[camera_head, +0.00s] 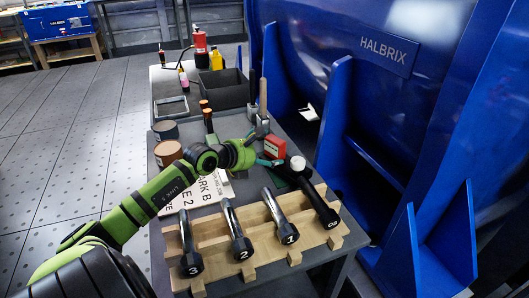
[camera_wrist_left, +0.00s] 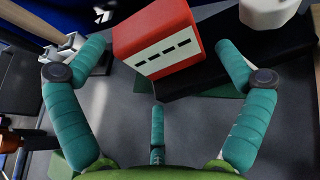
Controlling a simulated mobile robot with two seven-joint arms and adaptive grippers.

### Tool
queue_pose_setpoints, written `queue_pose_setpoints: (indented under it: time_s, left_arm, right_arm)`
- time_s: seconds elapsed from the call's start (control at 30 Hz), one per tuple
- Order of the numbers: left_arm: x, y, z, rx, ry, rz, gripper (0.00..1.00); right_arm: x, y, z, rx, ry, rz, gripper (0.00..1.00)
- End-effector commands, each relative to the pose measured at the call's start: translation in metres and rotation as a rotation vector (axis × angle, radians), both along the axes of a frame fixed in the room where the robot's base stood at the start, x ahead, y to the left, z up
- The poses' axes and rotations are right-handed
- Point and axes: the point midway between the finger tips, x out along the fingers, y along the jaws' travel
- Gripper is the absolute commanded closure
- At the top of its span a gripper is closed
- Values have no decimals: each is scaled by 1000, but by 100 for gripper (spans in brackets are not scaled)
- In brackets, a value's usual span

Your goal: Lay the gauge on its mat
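The likely gauge is a red block (camera_head: 275,147) with a white face. In the left wrist view the red block (camera_wrist_left: 158,35) shows dark slots along that face. My left gripper (camera_head: 264,152) is just left of it in the head view. In the left wrist view its teal fingers (camera_wrist_left: 158,62) are spread wide, with the block beyond and between the tips; I see no finger closed on it. A dark green patch, perhaps the mat, shows below the block (camera_head: 279,175) and in the left wrist view (camera_wrist_left: 222,91), partly hidden. My right gripper is not in view.
A wooden rack (camera_head: 262,216) with several numbered black-and-metal bars stands in front. One white-knobbed bar (camera_head: 298,162) is close to the red block. A white lettered board (camera_head: 205,190), tins (camera_head: 167,152) and upright tools are nearby. A blue machine (camera_head: 400,100) walls the right.

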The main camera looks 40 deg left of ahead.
Motion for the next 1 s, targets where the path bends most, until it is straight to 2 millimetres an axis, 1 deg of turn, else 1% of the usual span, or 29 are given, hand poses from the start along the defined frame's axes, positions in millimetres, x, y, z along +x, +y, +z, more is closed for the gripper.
queue_pose_setpoints:
  time_s: [0.23,0.37,0.57,0.8,1.0]
  left_arm:
    - [0,0,2,1,0,0,0]
    - [-8,1,4,0,1,-1,0]
    - [-35,3,16,-1,4,0,0]
    - [-75,6,33,-4,3,1,0]
    - [-100,9,44,-3,0,1,0]
  right_arm:
    - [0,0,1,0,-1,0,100]
    - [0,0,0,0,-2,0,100]
    - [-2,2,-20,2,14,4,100]
    - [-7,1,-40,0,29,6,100]
    - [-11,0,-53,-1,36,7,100]
